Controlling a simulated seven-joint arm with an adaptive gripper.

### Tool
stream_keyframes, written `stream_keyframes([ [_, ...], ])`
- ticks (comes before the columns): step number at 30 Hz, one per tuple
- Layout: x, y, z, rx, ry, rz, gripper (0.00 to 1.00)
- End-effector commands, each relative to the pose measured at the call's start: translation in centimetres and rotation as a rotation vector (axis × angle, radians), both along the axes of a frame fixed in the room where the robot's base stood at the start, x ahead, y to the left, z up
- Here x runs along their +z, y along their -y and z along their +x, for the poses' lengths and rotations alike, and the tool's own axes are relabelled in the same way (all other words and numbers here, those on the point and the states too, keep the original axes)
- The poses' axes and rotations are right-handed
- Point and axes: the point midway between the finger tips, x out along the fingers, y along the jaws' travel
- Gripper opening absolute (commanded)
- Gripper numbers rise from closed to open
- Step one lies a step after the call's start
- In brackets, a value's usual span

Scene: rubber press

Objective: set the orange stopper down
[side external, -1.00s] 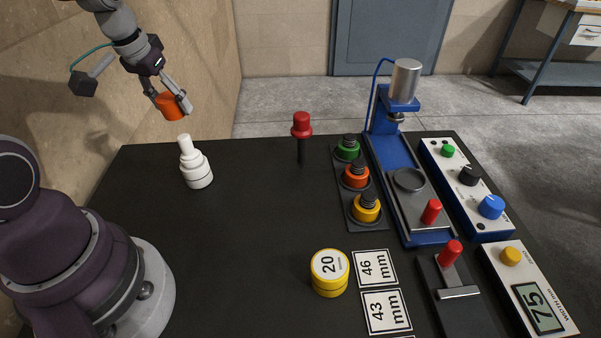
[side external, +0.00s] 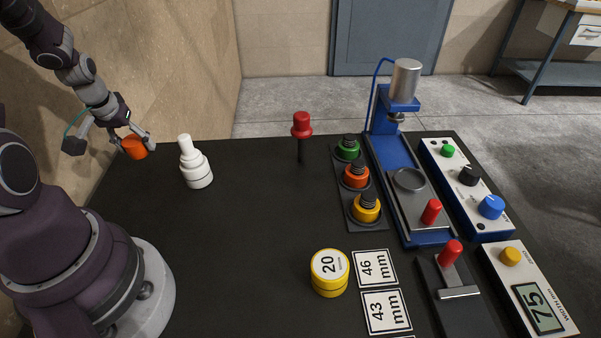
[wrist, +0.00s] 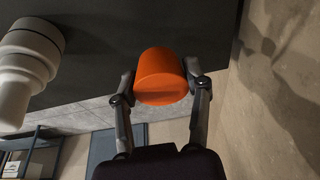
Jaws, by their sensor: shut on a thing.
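The orange stopper (side external: 135,147) is between the fingers of my gripper (side external: 134,142) at the far left of the black table, left of the white bottle. In the wrist view the orange stopper (wrist: 161,77) is held between both fingertips of my gripper (wrist: 158,82). My gripper is shut on it. I cannot tell for sure whether the stopper's underside touches the table or hangs just above it.
A white bottle (side external: 196,165) stands right of the stopper; it also shows in the wrist view (wrist: 25,70). A wall (side external: 150,60) is close behind. A red-handled tool (side external: 302,127) stands farther right. The black table's middle (side external: 245,220) is clear.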

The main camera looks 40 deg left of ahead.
Motion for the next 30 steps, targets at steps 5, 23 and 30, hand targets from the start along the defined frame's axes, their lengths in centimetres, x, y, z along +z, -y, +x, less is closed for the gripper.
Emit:
stream_keyframes([
  [5, -3.3, 0.0, -0.1, 0.002, -0.002, -0.003, 0.12],
  [23, -3.9, 0.0, 0.0, 0.001, 0.000, 0.000, 0.74],
  [30, -3.9, 0.0, 0.0, 0.001, 0.000, 0.000, 0.74],
])
